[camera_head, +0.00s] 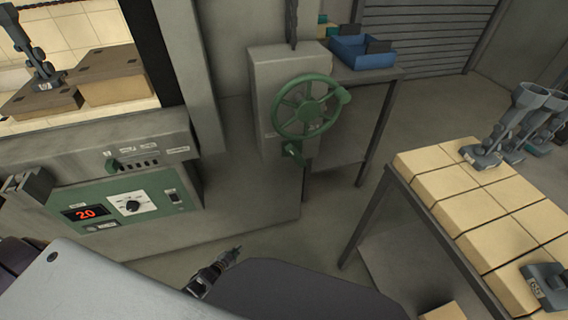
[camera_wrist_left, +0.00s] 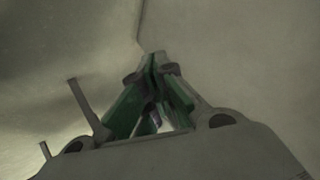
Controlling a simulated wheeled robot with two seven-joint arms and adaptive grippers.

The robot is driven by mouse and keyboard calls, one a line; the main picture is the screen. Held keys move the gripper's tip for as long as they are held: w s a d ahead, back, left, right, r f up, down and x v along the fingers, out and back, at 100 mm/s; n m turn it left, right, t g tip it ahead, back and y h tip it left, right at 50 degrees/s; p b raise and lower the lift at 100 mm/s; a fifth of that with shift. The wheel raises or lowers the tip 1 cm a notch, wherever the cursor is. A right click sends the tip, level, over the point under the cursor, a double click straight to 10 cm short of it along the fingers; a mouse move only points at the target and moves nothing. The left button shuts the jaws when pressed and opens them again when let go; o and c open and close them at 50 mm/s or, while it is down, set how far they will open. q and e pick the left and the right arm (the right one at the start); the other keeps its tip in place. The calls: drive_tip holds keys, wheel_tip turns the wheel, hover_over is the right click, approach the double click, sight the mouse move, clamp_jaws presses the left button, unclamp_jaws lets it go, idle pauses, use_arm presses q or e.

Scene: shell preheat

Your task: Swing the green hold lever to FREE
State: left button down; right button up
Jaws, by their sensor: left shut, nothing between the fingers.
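A small green lever (camera_head: 293,152) sits on the grey housing (camera_head: 275,75), just below the large green handwheel (camera_head: 306,107). I take this as the hold lever; no FREE mark can be read near it. My left gripper (camera_head: 236,250) is low in the head view, below and to the left of the lever, and clear of it. Its fingers (camera_wrist_left: 155,62) are closed together in the left wrist view, with nothing between them. That view shows only plain grey-beige surfaces beyond the fingertips. My right gripper is not in view.
A green control panel (camera_head: 160,192) with a red "20"-like display is at the left. At the right, a table (camera_head: 402,195) bears pale blocks and grey fixtures. A blue bin (camera_head: 362,52) stands on a table behind the handwheel. Open floor lies between housing and right table.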

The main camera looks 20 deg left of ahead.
use_arm(q)
drive_tip(key=w+r+m+t+h+b, duration=0.5)
drive_tip(key=w+r+m+t+b, duration=0.3)
drive_tip(key=w+r, duration=0.95)
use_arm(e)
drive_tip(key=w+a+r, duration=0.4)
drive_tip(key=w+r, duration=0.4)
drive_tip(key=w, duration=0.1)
use_arm(q)
drive_tip(key=s+d+r+m+g+h+b, duration=0.1)
drive_tip(key=d+r+m+g+h+b, duration=0.1)
drive_tip(key=r+m+h+b, duration=0.2)
drive_tip(key=s+d+r+m+g+h+b, duration=0.2)
drive_tip(key=r+m+h+b, duration=0.3)
drive_tip(key=r+m+h, duration=0.5)
drive_tip(key=shift+s+d+r+m+g, duration=0.15)
drive_tip(key=shift+d+r+m+g, duration=0.4)
drive_tip(key=shift+r, duration=1.95)
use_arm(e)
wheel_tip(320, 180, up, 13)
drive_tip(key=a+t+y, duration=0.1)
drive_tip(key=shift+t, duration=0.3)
use_arm(q)
drive_tip(key=shift+d, duration=0.25)
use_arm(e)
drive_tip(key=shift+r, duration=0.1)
